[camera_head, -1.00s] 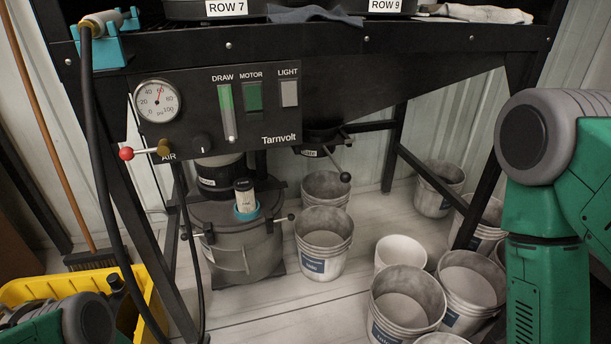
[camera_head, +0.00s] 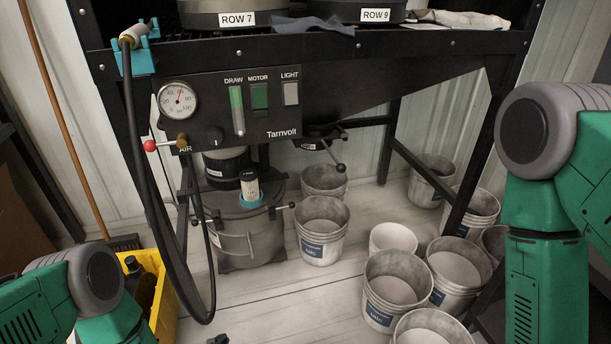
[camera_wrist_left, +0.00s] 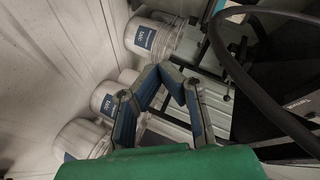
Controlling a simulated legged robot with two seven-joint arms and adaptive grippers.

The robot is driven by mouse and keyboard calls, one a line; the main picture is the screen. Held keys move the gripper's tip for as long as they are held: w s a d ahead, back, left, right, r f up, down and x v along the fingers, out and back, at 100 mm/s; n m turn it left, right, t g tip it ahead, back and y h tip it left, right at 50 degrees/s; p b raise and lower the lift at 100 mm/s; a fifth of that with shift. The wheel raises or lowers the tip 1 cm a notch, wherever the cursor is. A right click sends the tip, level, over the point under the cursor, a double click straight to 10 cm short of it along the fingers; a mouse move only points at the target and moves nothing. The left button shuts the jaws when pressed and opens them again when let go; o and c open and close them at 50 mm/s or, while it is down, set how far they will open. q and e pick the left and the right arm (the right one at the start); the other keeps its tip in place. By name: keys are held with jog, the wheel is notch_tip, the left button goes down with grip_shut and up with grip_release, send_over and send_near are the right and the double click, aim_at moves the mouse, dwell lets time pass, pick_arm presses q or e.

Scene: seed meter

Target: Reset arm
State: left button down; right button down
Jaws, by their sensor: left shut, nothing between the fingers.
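My left arm comes in at the lower left of the head view. A small dark tip of my left gripper (camera_head: 218,339) shows at the bottom edge, above the pale floor. In the left wrist view the two blue-and-grey fingers of my left gripper (camera_wrist_left: 168,70) come together at their tips with nothing between them. White buckets lie beyond and beside the fingers in that view. My right arm stands at the right of the head view, and its gripper is out of the frame.
A black machine frame with a control panel (camera_head: 240,108) stands ahead. A black hose (camera_head: 135,130) hangs from its left corner. A grey canister (camera_head: 245,238) and several buckets, one labelled (camera_head: 322,230), stand below. A yellow bin (camera_head: 163,295) is at lower left. Floor between is clear.

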pick_arm(q)
jog(key=s+a+r+n+g+p, duration=0.2)
jog(key=s+r+n+g+p, duration=0.2)
jog(key=s+r, duration=0.3)
jog(key=s+a+r+n+g+y+p, duration=0.1)
jog(key=s+a+r+n+g+p, duration=0.2)
jog(key=s+r, duration=0.5)
jog(key=s+a+r+n+g+y+p, duration=0.1)
jog(key=s+a+r+n+g+p, duration=0.1)
jog(key=s+r+n+g+p, duration=0.3)
jog(key=s+r+n+g, duration=0.1)
jog(key=s+r, duration=0.2)
jog(key=r, duration=0.1)
jog(key=shift+a+n+p, duration=0.3)
jog(key=shift+a+n, duration=0.05)
jog(key=shift+n, duration=0.05)
jog(key=shift+r, duration=0.1)
